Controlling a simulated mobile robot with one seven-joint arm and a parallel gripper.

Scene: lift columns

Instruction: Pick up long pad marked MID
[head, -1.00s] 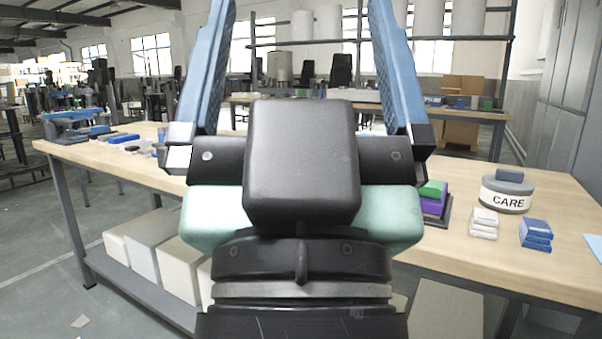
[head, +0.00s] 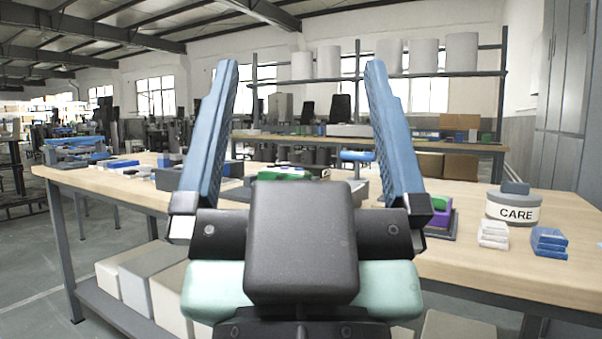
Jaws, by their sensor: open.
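My gripper (head: 301,66) is open and empty, its two blue fingers pointing up and away in the head view. It stands in front of the wooden table (head: 470,265) and hides part of its middle. I cannot make out a pad marked MID, and no such lettering is readable. Several small items lie on the table behind and between the fingers, among them a green piece (head: 287,174) and a blue-topped piece (head: 357,156). They are partly hidden and too small to identify.
At right on the table are a round container marked CARE (head: 513,208), a white stack (head: 493,235), a blue stack (head: 549,243) and green and purple blocks (head: 440,212). Pale boxes (head: 120,276) fill the shelf below. A second table (head: 410,145) stands behind.

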